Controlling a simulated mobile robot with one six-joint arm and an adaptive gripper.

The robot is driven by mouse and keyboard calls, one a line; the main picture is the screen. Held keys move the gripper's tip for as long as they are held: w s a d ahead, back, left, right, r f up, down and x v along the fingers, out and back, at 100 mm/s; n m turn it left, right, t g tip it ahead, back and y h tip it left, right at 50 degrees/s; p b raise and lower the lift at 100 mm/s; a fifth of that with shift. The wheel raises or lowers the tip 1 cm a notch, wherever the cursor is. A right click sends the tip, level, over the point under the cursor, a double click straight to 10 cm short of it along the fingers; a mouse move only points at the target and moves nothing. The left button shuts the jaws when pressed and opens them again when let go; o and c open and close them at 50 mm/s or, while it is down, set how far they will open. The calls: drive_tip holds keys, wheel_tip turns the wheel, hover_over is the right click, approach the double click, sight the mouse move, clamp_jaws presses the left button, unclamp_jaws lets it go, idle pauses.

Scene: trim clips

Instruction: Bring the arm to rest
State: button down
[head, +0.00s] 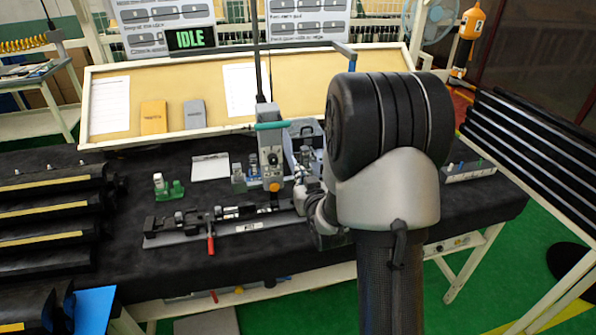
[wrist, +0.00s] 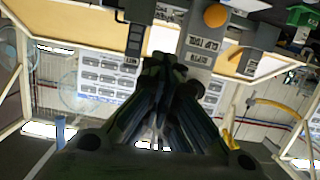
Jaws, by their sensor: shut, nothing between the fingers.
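My arm (head: 390,130) rises in the right middle of the head view and hides part of the bench behind it. My gripper (wrist: 170,68) shows in the wrist view with its dark fingers together and nothing between them. In the head view the arm's end is mostly hidden behind the thick joint. The wrist view looks upside down past the fingers toward the back board. A grey block with an orange button (wrist: 215,16) appears near the fingers there; whether they touch cannot be told.
A fixture with a red-handled clamp (head: 210,243) lies on the black bench. A press-like station (head: 270,155) stands behind it, close to my arm. Green clips (head: 170,190) sit to the left. Racks of black trim (head: 50,210) flank the left, and more (head: 530,150) the right. A sign (head: 191,38) reads IDLE.

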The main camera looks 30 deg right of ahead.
drive_tip(key=shift+s+a, duration=0.1)
drive_tip(key=shift+s, duration=0.1)
idle(0.5)
drive_tip(key=s+a+r+n+g+y, duration=0.1)
drive_tip(key=s+a+r+g, duration=0.25)
drive_tip(key=a+r, duration=0.2)
drive_tip(key=s+a+r+g+y, duration=0.1)
drive_tip(key=s+a+g, duration=0.1)
drive_tip(key=s+a, duration=0.3)
drive_tip(key=s+a+r+n+g+y, duration=0.1)
drive_tip(key=s+a, duration=0.4)
drive_tip(key=s, duration=0.9)
drive_tip(key=s+a+r+n+g+y, duration=0.1)
drive_tip(key=s+a+g, duration=0.2)
drive_tip(key=s, duration=0.7)
drive_tip(key=shift+a+r, duration=0.15)
drive_tip(key=shift+a, duration=0.8)
drive_tip(key=shift+g, duration=0.25)
